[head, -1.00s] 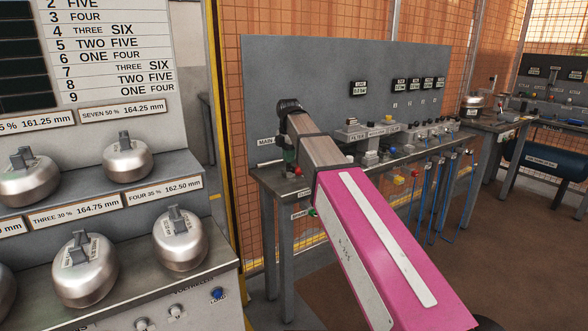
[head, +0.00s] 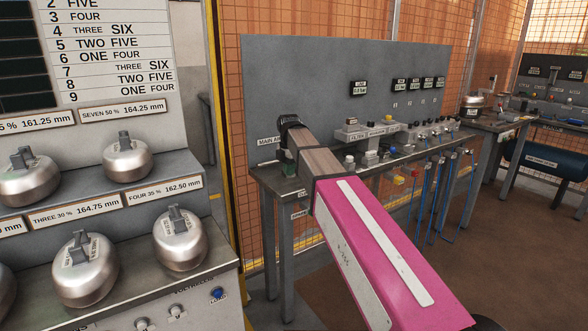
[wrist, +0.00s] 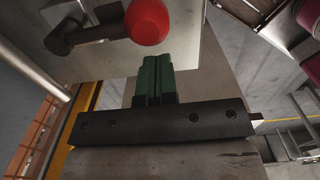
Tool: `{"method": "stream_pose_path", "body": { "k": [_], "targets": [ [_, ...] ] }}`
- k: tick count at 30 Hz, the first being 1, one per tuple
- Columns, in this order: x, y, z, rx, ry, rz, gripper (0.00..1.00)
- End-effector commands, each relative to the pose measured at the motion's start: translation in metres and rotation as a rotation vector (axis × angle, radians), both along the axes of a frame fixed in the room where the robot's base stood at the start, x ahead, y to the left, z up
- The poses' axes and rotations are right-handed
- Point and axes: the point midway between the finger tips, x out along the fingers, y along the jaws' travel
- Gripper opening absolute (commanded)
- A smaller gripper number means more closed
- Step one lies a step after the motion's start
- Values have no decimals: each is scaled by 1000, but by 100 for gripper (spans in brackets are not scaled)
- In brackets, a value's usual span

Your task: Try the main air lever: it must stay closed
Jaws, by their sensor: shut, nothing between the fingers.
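The main air lever shows in the wrist view as a dark arm (wrist: 90,33) with a red ball knob (wrist: 147,20) at its end. My gripper (wrist: 154,62) has its green fingers pressed together with nothing between them. The fingertips are just below the knob in the wrist view, with a small gap in the picture; I cannot tell the true distance. In the head view my gripper (head: 289,163) is at the left end of the bench, below the partly covered MAIN AIR label (head: 267,141). My arm hides the lever there.
The grey bench (head: 377,161) carries a row of fittings and buttons before a grey back panel (head: 310,75). Blue hoses (head: 427,200) hang from its front. A rack with silver weights (head: 180,240) stands close on the left. A yellow post (head: 222,150) separates them.

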Motion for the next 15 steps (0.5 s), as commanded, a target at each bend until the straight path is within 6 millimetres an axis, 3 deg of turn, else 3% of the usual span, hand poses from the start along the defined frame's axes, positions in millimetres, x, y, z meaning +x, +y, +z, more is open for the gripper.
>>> {"method": "stream_pose_path", "body": {
  "k": [15],
  "targets": [
    [8, -10, 0, 0, 0, 0, 0]
  ]
}}
